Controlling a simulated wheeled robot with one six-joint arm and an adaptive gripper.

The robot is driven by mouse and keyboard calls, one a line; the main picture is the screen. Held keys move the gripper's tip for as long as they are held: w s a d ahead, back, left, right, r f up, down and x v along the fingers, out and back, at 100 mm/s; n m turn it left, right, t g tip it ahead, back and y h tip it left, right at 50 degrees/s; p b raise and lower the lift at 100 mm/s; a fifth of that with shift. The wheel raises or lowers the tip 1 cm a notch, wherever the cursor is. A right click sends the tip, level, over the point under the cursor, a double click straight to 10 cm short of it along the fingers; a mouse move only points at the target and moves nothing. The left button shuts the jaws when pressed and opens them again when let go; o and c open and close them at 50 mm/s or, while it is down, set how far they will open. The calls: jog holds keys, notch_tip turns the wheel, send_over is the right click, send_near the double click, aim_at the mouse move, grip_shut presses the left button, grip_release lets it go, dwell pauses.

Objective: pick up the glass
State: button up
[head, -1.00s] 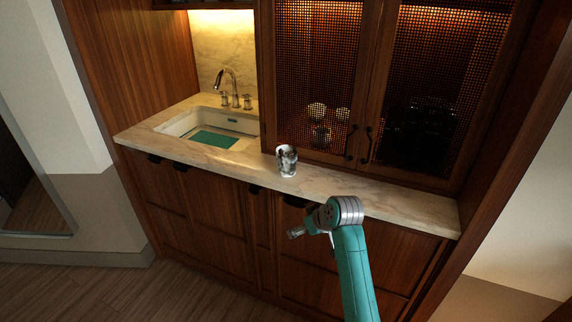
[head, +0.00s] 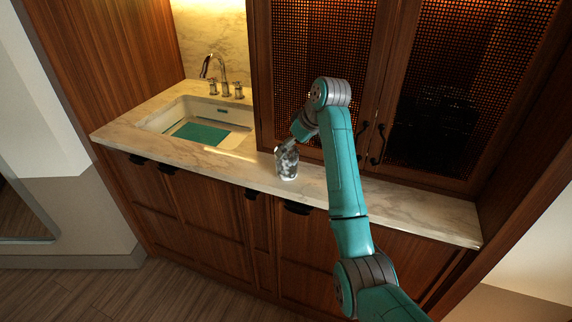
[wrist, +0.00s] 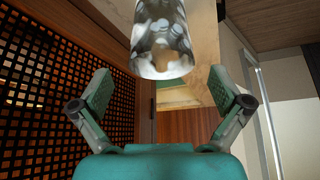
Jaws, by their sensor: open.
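The glass (head: 287,165), clear with a mottled grey and white look, stands upright on the marble counter near its front edge. My gripper (head: 291,144) is at the glass's upper part in the head view, where its fingers are small and hard to make out. In the wrist view the glass (wrist: 162,42) comes in from the top edge, ahead of and between the two spread fingers of my gripper (wrist: 161,80). There is a visible gap on both sides, and neither finger appears to touch it. The gripper is open and empty.
The marble counter (head: 410,208) is clear to the right of the glass. A sink (head: 156,122) with a teal mat and a faucet (head: 215,72) is to the left. Mesh-front cabinet doors (head: 316,45) rise close behind the glass and my arm; mesh also fills the wrist view's left side.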

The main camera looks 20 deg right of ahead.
jog(key=shift+x, duration=3.45)
jog(key=shift+s, duration=0.1)
jog(key=c, duration=1.4)
